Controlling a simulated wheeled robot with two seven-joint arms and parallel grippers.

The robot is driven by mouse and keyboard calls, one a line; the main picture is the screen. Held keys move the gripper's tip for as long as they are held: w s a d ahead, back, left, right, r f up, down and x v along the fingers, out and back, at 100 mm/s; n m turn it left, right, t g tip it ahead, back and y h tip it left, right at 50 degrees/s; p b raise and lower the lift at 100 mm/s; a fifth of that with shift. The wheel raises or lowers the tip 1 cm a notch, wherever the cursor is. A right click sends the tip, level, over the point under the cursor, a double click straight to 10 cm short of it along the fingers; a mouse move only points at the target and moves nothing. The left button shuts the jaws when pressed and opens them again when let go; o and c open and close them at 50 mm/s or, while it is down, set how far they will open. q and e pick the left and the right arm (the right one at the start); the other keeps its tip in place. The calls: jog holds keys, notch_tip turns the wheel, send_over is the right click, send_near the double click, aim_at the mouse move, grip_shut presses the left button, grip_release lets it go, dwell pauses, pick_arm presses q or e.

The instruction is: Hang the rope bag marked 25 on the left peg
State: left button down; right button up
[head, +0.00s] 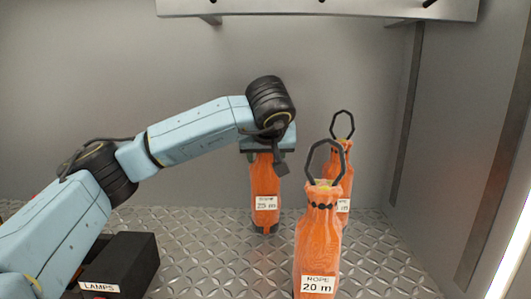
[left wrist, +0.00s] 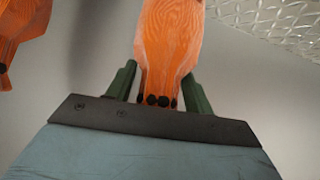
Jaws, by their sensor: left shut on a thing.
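The orange rope bag marked 25 m (head: 265,190) hangs or stands upright under my left gripper (head: 267,150), near the back of the compartment. The gripper points down and is shut on the bag's neck, hiding its top and any loop. In the left wrist view the bag (left wrist: 170,45) sits between the two green fingers (left wrist: 158,88). I cannot tell whether its bottom touches the floor. A rail (head: 320,10) crosses the top of the head view, with dark pegs cut off at the picture's upper edge. My right gripper is out of view.
A rope bag marked 20 m (head: 318,240) stands in front, to the right, its black loop upright. Another orange bag (head: 345,180) stands behind it, its label partly hidden. A black box marked LAMPS (head: 125,262) is at lower left. A wall closes the right side.

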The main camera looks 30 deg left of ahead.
pick_arm(q)
jog(key=shift+f, duration=0.15)
dwell(0.4)
jog(key=c, duration=0.6)
grip_release()
jog(key=shift+s, duration=0.1)
jog(key=shift+o, duration=0.2)
jog(key=shift+f, duration=0.15)
jog(key=shift+f, duration=0.2)
jog(key=b+v, duration=0.2)
jog(key=v, duration=1.1)
jog(key=shift+s+a+r, duration=0.15)
jog(key=shift+s+r, duration=0.05)
jog(key=shift+r, duration=0.15)
